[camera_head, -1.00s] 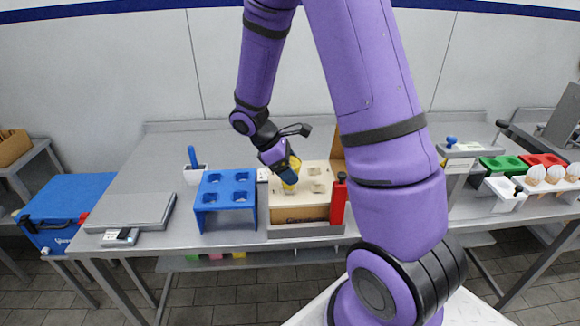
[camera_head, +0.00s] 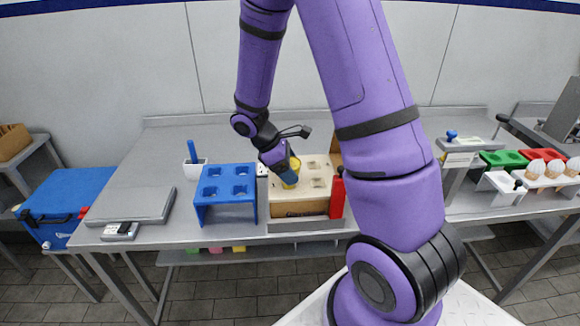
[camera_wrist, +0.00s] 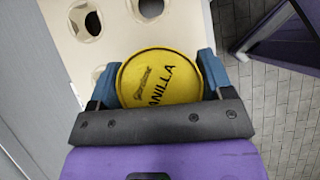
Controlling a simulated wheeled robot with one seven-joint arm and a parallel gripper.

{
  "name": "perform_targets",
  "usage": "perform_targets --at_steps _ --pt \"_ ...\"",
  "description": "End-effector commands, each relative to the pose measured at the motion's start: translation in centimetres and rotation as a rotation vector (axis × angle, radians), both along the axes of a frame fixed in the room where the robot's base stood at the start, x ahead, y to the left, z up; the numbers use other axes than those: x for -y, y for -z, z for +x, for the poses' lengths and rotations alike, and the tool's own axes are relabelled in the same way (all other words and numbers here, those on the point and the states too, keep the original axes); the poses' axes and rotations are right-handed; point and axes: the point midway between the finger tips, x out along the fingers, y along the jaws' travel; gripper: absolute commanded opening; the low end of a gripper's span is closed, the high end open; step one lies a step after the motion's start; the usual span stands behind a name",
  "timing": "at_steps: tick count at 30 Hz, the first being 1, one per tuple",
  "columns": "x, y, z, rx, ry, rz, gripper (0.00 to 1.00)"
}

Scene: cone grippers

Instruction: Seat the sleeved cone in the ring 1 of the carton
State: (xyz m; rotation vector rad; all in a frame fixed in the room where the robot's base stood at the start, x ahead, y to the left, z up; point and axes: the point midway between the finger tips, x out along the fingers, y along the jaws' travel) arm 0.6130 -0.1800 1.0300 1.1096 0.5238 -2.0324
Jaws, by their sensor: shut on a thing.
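My gripper (camera_head: 287,178) is shut on the sleeved cone, whose round yellow lid (camera_wrist: 160,78) reads "VANILLA" in the wrist view. The blue fingers clasp it at both sides.
A blue rack with holes (camera_head: 227,171) stands left of the carton. A red upright piece (camera_head: 337,197) is at the carton's right front. A white cup (camera_head: 196,170) and a scale (camera_head: 130,206) are further left.

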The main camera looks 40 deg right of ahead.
Motion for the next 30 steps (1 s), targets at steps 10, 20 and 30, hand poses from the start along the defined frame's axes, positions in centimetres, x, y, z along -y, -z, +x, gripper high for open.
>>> perform_targets --at_steps 10,20,30 --pt "0.0 0.7 0.0 -0.002 0.000 0.000 0.48" --pt "0.0 1.3 0.0 -0.001 0.001 0.001 0.48" --pt "0.0 1.3 0.0 0.000 0.000 0.000 1.00"
